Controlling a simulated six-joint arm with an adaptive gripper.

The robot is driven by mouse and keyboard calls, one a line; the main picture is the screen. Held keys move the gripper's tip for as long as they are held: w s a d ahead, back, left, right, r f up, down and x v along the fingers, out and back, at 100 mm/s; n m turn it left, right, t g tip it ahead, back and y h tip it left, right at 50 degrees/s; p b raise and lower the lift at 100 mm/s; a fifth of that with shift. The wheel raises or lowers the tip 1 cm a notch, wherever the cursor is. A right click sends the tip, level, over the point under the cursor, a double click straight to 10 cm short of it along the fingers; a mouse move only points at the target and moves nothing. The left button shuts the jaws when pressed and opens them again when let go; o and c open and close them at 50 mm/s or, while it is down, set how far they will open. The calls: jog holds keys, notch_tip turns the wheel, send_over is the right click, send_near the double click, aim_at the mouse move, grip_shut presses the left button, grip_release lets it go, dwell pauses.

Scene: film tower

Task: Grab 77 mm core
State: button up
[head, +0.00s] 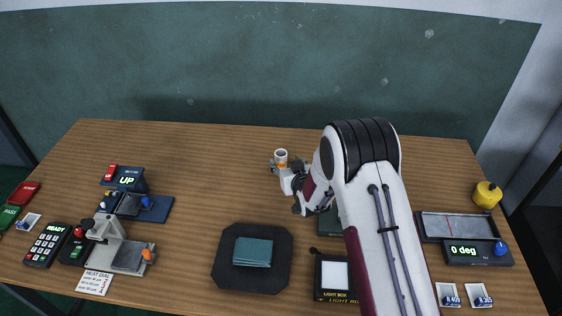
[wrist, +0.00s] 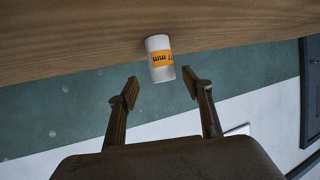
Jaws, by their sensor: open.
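The 77 mm core (head: 281,155) is a white cylinder with an orange label band. It stands upright on the wooden table, near the back edge in the head view. In the wrist view the core (wrist: 158,50) shows with part of its orange label, which reads "mm" with a partly cut "77". My gripper (wrist: 161,87) is open, its two fingers apart on either side of the core's near end. The fingertips seem level with that end; I cannot tell whether they touch it. In the head view my gripper (head: 279,167) is right at the core and partly hidden by my arm.
A black tray (head: 222,270) with teal sheets lies at front centre. A light box (head: 335,274) is beside it, partly behind my arm. A heat-dial press (head: 128,257) and keypad (head: 48,245) stand left. A "0 deg" unit (head: 475,252) and yellow object (head: 487,195) stand right. The back left is clear.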

aim_at(283, 159)
jog(key=shift+w+a+f, duration=0.1)
jog(key=shift+w+f, duration=0.05)
jog(key=shift+w, duration=0.1)
jog(key=shift+w, duration=0.1)
jog(key=shift+a+x, duration=0.2)
jog(key=shift+x, duration=2.3)
jog(key=c, duration=1.2)
